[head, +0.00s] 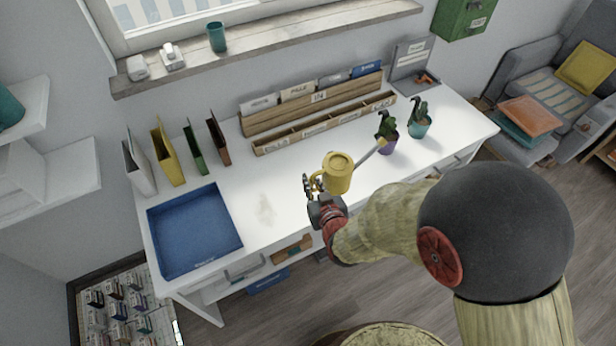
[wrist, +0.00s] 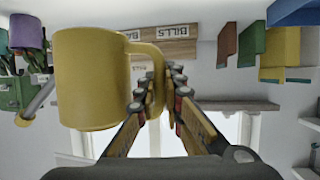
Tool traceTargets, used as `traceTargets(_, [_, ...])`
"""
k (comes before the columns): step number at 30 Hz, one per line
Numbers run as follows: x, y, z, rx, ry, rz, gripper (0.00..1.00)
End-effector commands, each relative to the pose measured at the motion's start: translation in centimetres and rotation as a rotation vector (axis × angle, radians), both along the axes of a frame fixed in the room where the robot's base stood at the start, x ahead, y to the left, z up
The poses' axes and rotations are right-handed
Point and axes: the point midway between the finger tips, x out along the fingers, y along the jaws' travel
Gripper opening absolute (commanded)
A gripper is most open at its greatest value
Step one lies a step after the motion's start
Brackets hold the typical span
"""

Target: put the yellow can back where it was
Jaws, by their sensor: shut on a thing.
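The yellow can (head: 338,174) is a watering can with a handle on its left and a long grey spout pointing right toward the plants in the head view. My gripper (head: 311,188) is at its left side, shut on the handle. In the wrist view, which is upside down, the can (wrist: 90,82) fills the left, and the two fingers (wrist: 160,88) close around its handle. The can appears held above the white desk (head: 280,205); the exact gap is hard to tell. The spout end is close to the plant in the purple pot (head: 388,143).
A second plant stands in a teal pot (head: 419,128). A wooden organizer (head: 316,119) lines the back of the desk. A blue tray (head: 195,232) and several upright folders (head: 168,155) are at left. A faint stain (head: 265,208) marks the clear desk middle.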

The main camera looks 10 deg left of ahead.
Motion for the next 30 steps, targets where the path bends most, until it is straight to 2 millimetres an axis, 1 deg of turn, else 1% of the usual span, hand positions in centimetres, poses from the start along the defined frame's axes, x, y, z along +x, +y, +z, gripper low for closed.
traceTargets(1, [1.2, 0.6, -0.6, 0.002, -0.004, 0.0, 0.0])
traceTargets(9, [6.4, 3.2, -3.3, 0.001, -0.004, 0.001, 0.0])
traceTargets(12, [7.5, 3.8, -5.2, 0.0, -0.002, 0.001, 0.0])
traceTargets(15, [8.7, 4.3, -6.6, 0.001, -0.003, 0.001, 0.0])
traceTargets(19, [9.6, 4.8, -7.7, 0.001, -0.004, 0.001, 0.0])
traceTargets(23, [10.0, 5.0, -8.0, 0.002, -0.006, 0.001, 0.0])
traceTargets(26, [10.3, 5.2, -8.7, 0.001, -0.004, 0.001, 0.0])
traceTargets(30, [10.4, 5.2, -10.7, 0.001, -0.003, 0.001, 0.0])
